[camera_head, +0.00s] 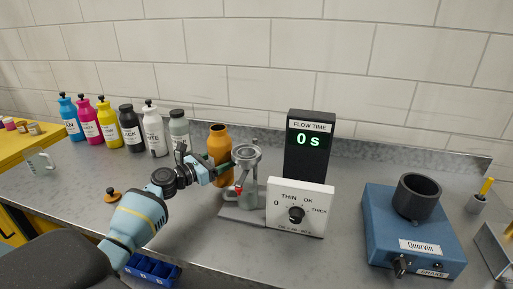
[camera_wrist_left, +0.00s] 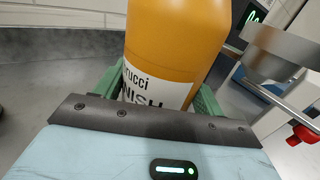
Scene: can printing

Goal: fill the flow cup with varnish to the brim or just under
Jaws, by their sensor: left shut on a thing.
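The orange varnish bottle (camera_head: 220,140) stands close to upright just left of the flow cup. My left gripper (camera_head: 224,167) is shut on it. In the left wrist view the bottle (camera_wrist_left: 178,40) fills the space between the green fingers, its label partly reading "NISH". The grey flow cup (camera_head: 247,153) sits on a metal stand with a red part (camera_head: 238,190) below it. The cup's rim also shows at the right of the left wrist view (camera_wrist_left: 285,45). The varnish level in the cup cannot be made out. My right gripper is out of view.
A flow time display (camera_head: 309,145) reads 0 s behind a white dial box (camera_head: 300,208). A blue machine (camera_head: 410,235) stands at the right. Several ink bottles (camera_head: 105,122) line the left back. A small orange and black piece (camera_head: 113,196) lies on the bench.

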